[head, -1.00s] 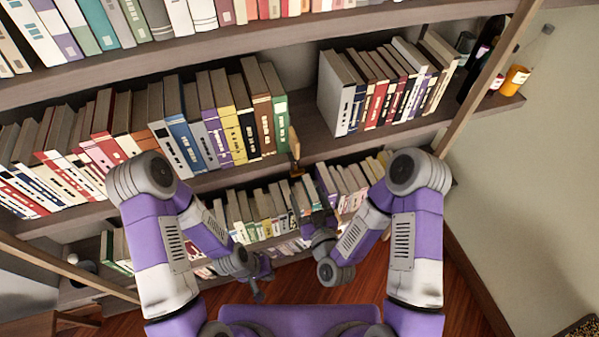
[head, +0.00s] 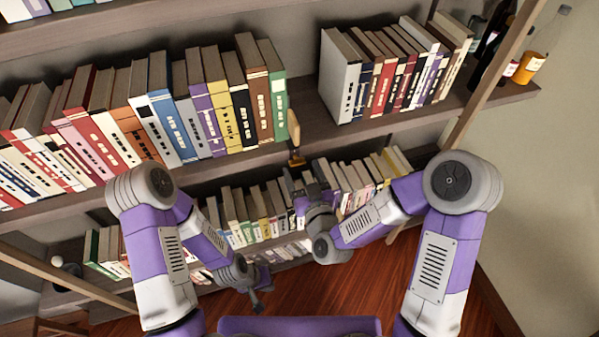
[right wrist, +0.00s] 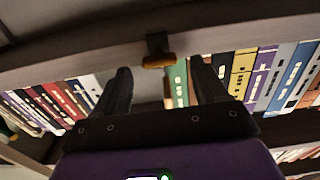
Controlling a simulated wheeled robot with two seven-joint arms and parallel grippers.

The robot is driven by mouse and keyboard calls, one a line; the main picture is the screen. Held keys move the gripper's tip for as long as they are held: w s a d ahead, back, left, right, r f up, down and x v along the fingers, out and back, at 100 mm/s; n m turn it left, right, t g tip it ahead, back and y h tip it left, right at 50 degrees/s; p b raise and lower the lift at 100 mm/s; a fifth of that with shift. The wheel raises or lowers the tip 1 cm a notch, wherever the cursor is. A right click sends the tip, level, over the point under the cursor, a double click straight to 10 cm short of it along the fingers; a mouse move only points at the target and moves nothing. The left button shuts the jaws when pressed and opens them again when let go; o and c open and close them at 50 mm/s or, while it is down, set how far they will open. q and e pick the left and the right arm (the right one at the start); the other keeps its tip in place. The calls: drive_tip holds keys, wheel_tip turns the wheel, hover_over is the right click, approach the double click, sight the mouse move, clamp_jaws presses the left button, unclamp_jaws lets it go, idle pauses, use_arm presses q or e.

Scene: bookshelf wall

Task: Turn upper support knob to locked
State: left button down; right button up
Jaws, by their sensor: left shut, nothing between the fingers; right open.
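A small brass-orange knob (head: 296,160) sits at the front edge of the middle shelf, just right of the green book, with an upright tan-and-dark piece above it. In the right wrist view the knob (right wrist: 158,61) hangs from a dark bracket (right wrist: 157,42) on the shelf edge. It appears between the fingertips of my open right gripper (right wrist: 161,66); I cannot tell whether they touch it. In the head view my right gripper (head: 294,180) is just below the knob, partly hidden by its wrist. My left gripper (head: 258,300) is shut and empty, low and away from the knob.
The middle shelf (head: 330,140) holds rows of books with a gap near the knob. A lower shelf of books is behind my grippers. A wooden post (head: 500,70) stands at the right, with an orange bottle (head: 530,67) beyond it.

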sight(297, 160)
drive_tip(key=shift+p+x, duration=0.4)
drive_tip(key=shift+x, duration=0.85)
drive_tip(key=shift+c, duration=0.4)
drive_tip(key=c, duration=1)
